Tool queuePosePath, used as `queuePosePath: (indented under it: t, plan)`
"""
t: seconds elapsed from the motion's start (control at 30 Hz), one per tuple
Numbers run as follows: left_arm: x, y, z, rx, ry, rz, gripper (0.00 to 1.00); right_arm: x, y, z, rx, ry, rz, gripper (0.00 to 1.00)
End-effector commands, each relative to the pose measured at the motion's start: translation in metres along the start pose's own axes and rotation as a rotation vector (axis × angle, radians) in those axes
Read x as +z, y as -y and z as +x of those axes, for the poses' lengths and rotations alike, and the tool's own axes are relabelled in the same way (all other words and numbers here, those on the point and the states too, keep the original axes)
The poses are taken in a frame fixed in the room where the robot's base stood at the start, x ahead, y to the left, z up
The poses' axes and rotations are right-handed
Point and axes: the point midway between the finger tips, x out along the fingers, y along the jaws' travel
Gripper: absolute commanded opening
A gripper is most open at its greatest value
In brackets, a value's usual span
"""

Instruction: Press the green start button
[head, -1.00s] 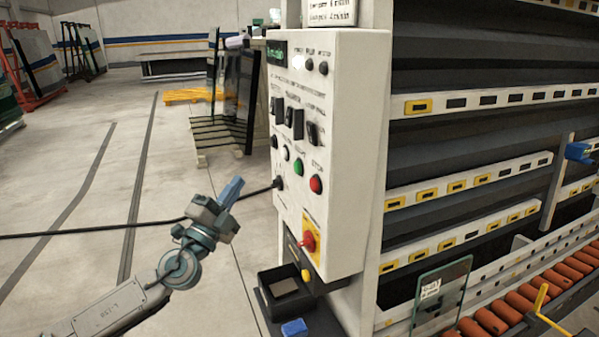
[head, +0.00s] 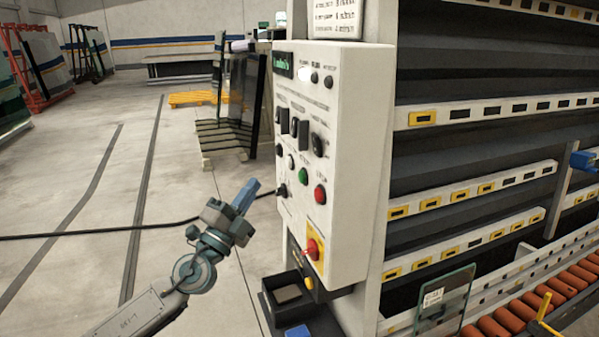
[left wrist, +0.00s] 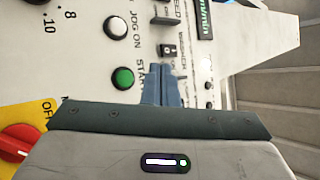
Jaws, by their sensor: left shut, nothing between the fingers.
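The green start button (head: 303,175) is on the white control panel (head: 345,120), left of a red button (head: 320,194) in the head view. In the left wrist view the green button (left wrist: 122,78) is beside the fingers, to their left, with "START" lettering partly hidden behind the fingers. My left gripper (head: 250,191) is shut and empty, its blue fingers pointing up toward the panel, left of it in the head view. In the left wrist view the left gripper (left wrist: 161,72) appears over the panel face. I cannot tell the exact gap. My right gripper is not seen.
A red rotary switch on a yellow plate (head: 315,249) is low on the panel. A white JOG button (left wrist: 117,31) is beside the green one. A black cable (head: 130,229) runs to the panel's left side. A black tray (head: 285,295) sits below; open floor lies left.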

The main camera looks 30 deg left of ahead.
Motion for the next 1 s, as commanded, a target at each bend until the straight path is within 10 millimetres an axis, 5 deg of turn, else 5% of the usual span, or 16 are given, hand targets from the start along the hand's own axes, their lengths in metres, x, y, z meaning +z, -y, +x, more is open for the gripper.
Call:
queuePosePath:
  t: [0.43, 1.0]
  plan:
    - [-0.023, -0.018, 0.032, -0.001, 0.001, -0.006, 0.00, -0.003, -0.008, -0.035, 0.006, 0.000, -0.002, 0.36]
    - [-0.038, -0.036, 0.049, 0.001, -0.003, -0.001, 0.00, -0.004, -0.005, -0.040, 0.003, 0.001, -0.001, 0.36]
